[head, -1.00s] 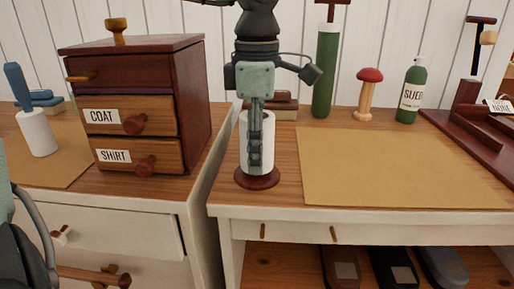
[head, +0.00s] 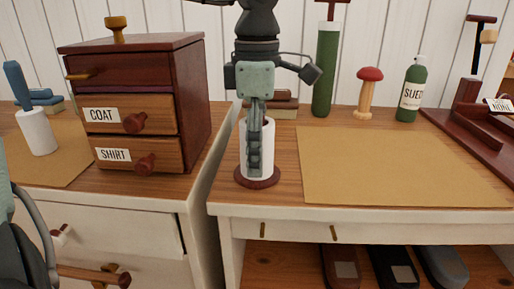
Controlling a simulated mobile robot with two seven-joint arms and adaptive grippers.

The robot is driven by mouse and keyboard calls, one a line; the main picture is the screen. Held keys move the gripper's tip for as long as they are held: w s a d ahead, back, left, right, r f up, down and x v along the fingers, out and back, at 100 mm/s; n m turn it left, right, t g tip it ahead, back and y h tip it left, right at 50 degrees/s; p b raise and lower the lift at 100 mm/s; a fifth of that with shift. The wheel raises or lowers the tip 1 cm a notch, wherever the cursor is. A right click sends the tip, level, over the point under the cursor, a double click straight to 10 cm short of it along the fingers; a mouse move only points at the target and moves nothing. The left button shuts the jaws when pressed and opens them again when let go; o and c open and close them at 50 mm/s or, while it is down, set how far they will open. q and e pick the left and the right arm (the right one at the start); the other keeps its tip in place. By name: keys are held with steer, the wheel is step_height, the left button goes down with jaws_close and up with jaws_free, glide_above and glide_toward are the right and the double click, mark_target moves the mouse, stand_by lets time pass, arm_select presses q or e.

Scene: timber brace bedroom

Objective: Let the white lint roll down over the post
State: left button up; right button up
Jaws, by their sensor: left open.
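The white lint roll (head: 267,160) stands upright on a round dark red base (head: 258,182) near the left front of the right-hand table. Its open top end shows a dark hollow beside my fingers. The post is not visible, so how the roll sits around it is hidden. My left gripper (head: 254,165) points straight down at the roll, open, with its finger in front of the roll's face. The other finger is hidden. My right gripper is not in view.
A cabinet (head: 192,110) with COAT and SHIRT drawers stands left, beside another white roll (head: 38,132) with a blue handle. A tan mat (head: 400,165) is clear on the right. A green tube (head: 325,75), red-topped peg (head: 366,95) and green bottle (head: 411,92) stand behind it.

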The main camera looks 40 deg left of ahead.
arm_select(q)
steer(key=shift+r, duration=0.1)
step_height(320, 180, up, 12)
steer(key=shift+f, duration=0.1)
stand_by(0.9)
